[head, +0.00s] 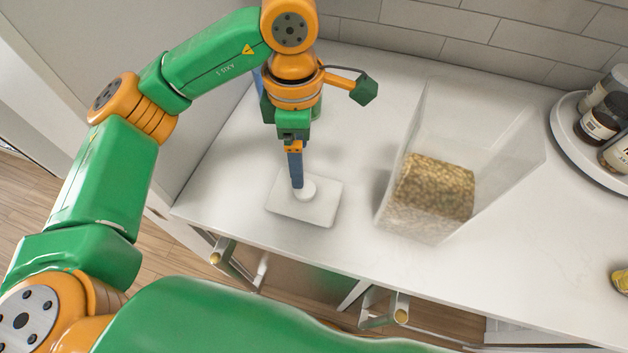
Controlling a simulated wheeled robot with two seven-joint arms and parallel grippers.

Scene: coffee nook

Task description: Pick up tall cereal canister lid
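The canister lid (322,211) is a flat white rounded rectangle with a round white knob (307,189) on top. It lies on the white counter, left of the canister. The tall clear canister (490,150) stands without a lid on it, with brown cereal (433,187) in its lower part. My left gripper (297,184) points down over the lid, with its blue finger at the knob. The fingers line up in this view, so I cannot tell whether they close on the knob. My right gripper is out of view.
A round white tray (566,135) with several jars (601,120) stands at the right against the tiled wall. A yellow thing (620,281) sits at the right edge.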

